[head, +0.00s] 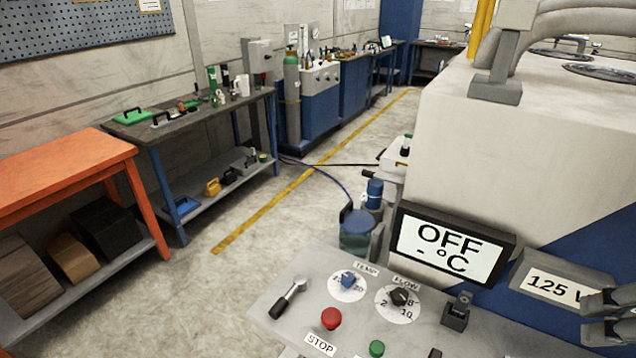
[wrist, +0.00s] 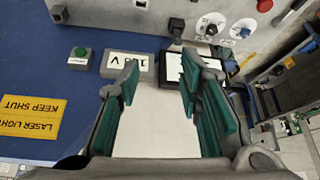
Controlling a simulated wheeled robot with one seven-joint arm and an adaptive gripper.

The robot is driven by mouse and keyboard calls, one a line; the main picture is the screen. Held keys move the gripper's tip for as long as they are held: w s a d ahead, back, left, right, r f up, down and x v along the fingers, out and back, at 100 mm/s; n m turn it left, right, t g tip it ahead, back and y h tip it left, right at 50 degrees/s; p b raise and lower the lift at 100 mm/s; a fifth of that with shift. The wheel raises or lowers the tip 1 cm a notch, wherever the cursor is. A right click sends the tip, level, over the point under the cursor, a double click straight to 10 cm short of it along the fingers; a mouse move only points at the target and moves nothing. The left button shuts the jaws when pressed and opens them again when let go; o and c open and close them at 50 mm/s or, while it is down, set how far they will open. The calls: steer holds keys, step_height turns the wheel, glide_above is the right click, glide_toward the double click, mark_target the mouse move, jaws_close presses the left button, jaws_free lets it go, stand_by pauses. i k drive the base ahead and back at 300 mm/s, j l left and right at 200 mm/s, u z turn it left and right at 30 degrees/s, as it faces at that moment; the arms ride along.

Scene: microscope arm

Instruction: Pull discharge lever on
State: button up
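A lever (head: 290,298) with a bare metal stem and a black grip stands at the left of the grey control panel (head: 262,312). No label naming it as the discharge lever is readable. My gripper (head: 596,316) shows at the right edge of the head view, well to the right of the lever and close to a sign reading 125 (head: 560,284). In the wrist view my gripper (wrist: 160,95) is open, its two teal-padded fingers wide apart with nothing between them. The panel appears inverted there, at the top.
A display (head: 450,245) reads OFF and °C. The panel also holds a red STOP button (head: 331,318), a TEMP knob (head: 348,279), a FLOW knob (head: 400,297), a black switch (head: 457,311) and a green button (head: 377,348). An orange bench (head: 62,172) stands left; the floor between is clear.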

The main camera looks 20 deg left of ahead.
mark_target(299, 280)
steer(key=u, duration=1.25)
steer(key=j+z, duration=0.1)
steer(key=k+j, duration=0.1)
steer(key=k, duration=0.2)
